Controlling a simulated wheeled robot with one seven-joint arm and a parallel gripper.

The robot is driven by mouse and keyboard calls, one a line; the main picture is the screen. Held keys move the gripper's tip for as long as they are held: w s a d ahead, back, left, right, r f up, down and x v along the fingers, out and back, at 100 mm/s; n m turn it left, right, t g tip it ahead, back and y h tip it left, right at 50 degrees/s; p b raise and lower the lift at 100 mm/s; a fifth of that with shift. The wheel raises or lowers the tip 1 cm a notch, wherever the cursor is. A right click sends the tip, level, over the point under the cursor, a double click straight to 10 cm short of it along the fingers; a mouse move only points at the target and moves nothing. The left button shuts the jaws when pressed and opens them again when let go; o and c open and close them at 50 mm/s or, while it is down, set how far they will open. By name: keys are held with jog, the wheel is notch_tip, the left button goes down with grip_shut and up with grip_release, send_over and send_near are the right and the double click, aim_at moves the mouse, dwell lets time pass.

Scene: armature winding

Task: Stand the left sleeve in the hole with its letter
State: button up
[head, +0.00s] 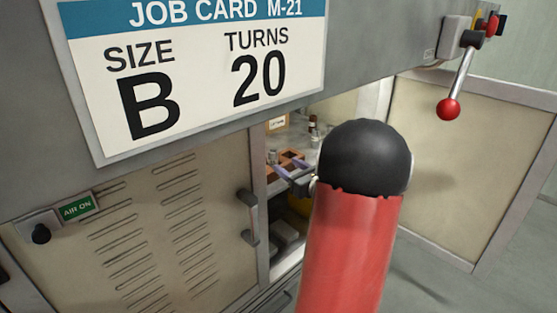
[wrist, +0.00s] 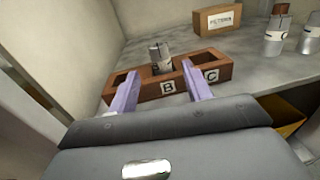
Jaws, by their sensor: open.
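A brown wooden block (wrist: 222,72) with a row of holes sits on the shelf in the wrist view. Letters B and C show on its front; its left end is partly behind a finger. A grey metal sleeve (wrist: 160,54) stands in the middle hole, above the B, with a dark letter low on its side, apparently B. My gripper (wrist: 162,78) is open and empty, its lavender fingers apart at the block's near side, with the sleeve beyond the gap. In the head view, my gripper (head: 293,174) and the block (head: 291,158) show small inside the cabinet opening.
A tan labelled box (wrist: 220,19) is behind the block. A cabinet wall is close on the left. The job card (head: 200,75) reads size B, turns 20.

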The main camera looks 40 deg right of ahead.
jog(key=s, duration=0.4)
jog(key=shift+a, duration=0.1)
dwell(0.5)
